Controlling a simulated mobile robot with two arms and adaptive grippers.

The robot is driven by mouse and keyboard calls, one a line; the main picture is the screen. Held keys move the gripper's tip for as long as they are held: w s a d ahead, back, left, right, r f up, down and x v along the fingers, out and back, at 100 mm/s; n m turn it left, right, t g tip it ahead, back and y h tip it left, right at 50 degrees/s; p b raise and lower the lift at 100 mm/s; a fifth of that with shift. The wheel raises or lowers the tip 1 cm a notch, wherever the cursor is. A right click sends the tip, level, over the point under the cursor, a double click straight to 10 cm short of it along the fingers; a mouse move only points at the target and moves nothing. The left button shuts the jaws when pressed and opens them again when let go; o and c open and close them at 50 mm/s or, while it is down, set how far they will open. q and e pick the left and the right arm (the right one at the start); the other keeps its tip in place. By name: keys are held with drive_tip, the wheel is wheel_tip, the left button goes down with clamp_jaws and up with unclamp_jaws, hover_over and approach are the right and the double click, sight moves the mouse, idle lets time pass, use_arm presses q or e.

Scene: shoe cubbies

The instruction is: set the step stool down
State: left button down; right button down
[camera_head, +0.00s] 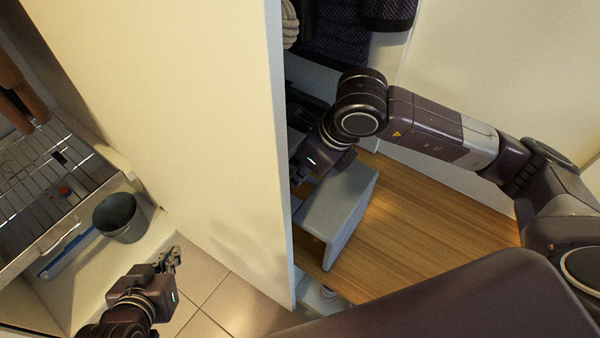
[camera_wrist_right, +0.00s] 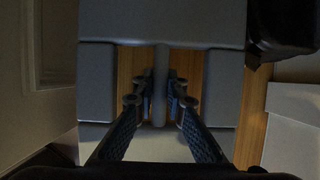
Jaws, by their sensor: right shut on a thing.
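The step stool (camera_head: 343,205) is grey, and in the head view it is just right of the white panel, over the wooden surface. I cannot tell whether it touches the wood. My right gripper (camera_wrist_right: 160,95) is shut on the narrow middle bar of the stool, with one finger on each side of it. In the head view the fingers of this gripper are mostly hidden by my wrist and the panel edge. The stool (camera_wrist_right: 160,22) fills the upper middle of the right wrist view. My left gripper (camera_head: 170,261) is open and empty, low over the tiled floor.
The tall white panel (camera_head: 190,120) stands between my two arms. The wooden surface (camera_head: 430,225) is clear to the right of the stool. Dark clothing (camera_head: 345,30) hangs at the back. A grey bucket (camera_head: 120,218) and a wire rack (camera_head: 45,190) are at the left.

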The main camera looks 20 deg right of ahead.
drive_tip(key=shift+r, duration=0.1)
drive_tip(key=c, duration=2)
unclamp_jaws()
drive_tip(key=shift+o, duration=0.2)
